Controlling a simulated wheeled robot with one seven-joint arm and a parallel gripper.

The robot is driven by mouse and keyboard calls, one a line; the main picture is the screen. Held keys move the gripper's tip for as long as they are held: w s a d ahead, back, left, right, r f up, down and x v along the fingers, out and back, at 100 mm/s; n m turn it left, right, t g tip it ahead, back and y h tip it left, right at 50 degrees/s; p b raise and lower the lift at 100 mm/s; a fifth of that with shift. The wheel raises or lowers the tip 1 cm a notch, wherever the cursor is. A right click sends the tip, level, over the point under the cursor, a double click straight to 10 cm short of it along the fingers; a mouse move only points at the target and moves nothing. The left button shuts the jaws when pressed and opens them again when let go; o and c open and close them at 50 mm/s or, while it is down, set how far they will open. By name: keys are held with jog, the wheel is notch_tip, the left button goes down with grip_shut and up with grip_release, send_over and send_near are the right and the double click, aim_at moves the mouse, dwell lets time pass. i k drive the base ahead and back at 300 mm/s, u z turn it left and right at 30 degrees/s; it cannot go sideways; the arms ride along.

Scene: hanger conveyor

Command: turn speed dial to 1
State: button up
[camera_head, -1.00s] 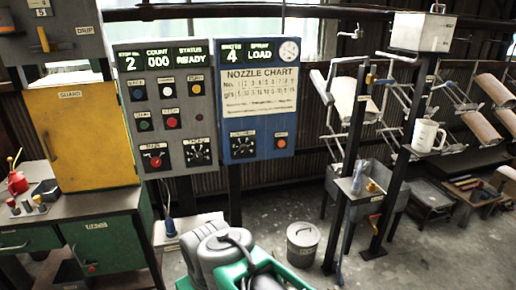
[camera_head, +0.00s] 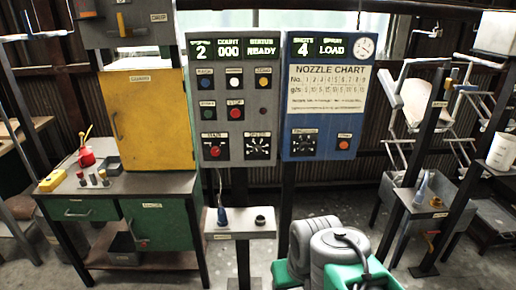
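The speed dial (camera_head: 257,147) is a black knob on a white-marked scale, low on the right of the grey control panel (camera_head: 222,118). Its label looks like SPEED, and its pointer setting is too small to read. To its left is a red rotary switch (camera_head: 215,152). The panel's display (camera_head: 232,48) shows 2, 000 and READY.
A blue panel (camera_head: 327,118) with a nozzle chart, another dial (camera_head: 304,145) and an orange button (camera_head: 343,145) adjoins on the right. A small shelf (camera_head: 240,229) stands below the grey panel. A yellow guard cabinet (camera_head: 150,118) on a green bench (camera_head: 160,224) stands left.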

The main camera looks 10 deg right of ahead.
aim_at(257, 149)
jog(key=u, duration=0.05)
jog(key=k, duration=0.5)
jog(key=u, duration=1.35)
jog(key=i, duration=0.55)
